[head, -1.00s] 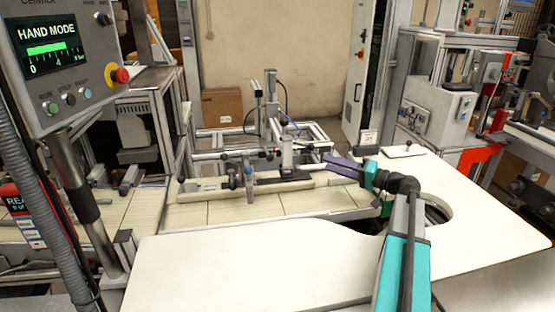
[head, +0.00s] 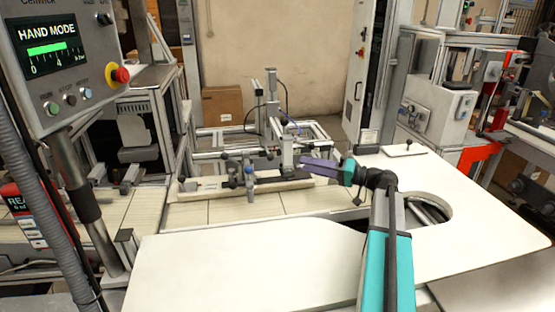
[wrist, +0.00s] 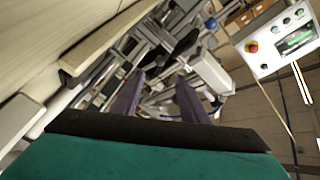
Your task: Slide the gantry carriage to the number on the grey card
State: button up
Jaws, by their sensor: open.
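The gantry (head: 272,120) stands at the centre of the head view, with a grey upright block (head: 287,155) on its rail that looks like the carriage. My gripper (head: 303,163), with purple fingers, is just right of that block. Contact cannot be told. In the wrist view my gripper (wrist: 157,95) shows two separate fingers pointing at the gantry parts, and a pale grey block (wrist: 211,72) lies just past the right finger. I cannot make out a number or surely identify the grey card.
The white table (head: 260,260) is mostly clear in front. The control panel (head: 60,60) is at the left.

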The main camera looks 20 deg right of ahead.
jog(key=p+x, duration=0.2)
jog(key=x, duration=1)
jog(key=shift+p, duration=0.35)
